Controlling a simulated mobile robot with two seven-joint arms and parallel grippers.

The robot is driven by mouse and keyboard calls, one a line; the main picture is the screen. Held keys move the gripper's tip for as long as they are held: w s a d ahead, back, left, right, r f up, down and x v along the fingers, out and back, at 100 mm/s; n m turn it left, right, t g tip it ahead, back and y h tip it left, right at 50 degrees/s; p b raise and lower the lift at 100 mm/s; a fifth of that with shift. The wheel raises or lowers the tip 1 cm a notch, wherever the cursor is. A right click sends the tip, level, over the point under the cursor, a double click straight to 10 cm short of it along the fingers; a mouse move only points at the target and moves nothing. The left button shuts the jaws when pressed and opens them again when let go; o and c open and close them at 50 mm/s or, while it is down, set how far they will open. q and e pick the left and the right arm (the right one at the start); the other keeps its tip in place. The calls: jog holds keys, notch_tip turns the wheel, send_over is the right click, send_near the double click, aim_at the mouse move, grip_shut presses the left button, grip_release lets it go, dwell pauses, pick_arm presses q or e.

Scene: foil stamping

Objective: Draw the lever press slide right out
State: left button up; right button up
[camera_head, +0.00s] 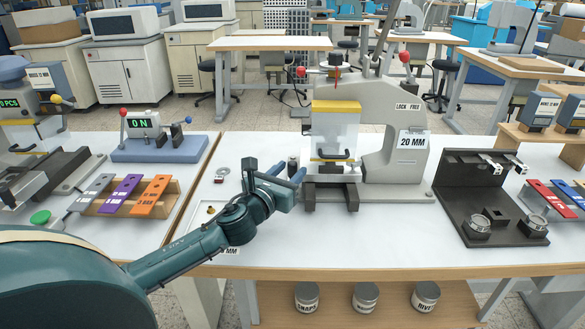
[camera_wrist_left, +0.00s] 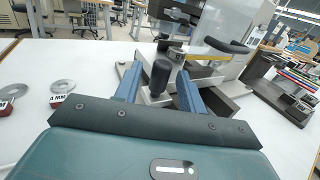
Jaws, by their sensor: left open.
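The lever press (camera_head: 385,125) stands in the middle of the bench, with a clear guard (camera_head: 334,130) with yellow edges in front of its head. Low at its base are dark slide parts (camera_head: 330,188). An upright black knob (camera_wrist_left: 161,74) stands at the left side of the base; it also shows in the head view (camera_head: 293,164). My left gripper (camera_head: 287,174) is open, with its two blue fingers on either side of the knob in the wrist view (camera_wrist_left: 158,88). I cannot tell whether a finger touches it. How the knob joins the slide is hidden. My right gripper is not in view.
Left of the press lie metal washers (camera_wrist_left: 62,86) with red tags. A black fixture (camera_head: 475,190) with cups stands to the right. A guard handle (camera_wrist_left: 228,45) hangs close above and right of the fingers. The front of the bench (camera_head: 370,235) is clear.

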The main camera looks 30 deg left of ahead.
pick_arm(q)
jog(key=shift+w, duration=1)
jog(key=shift+c, duration=0.6)
grip_shut()
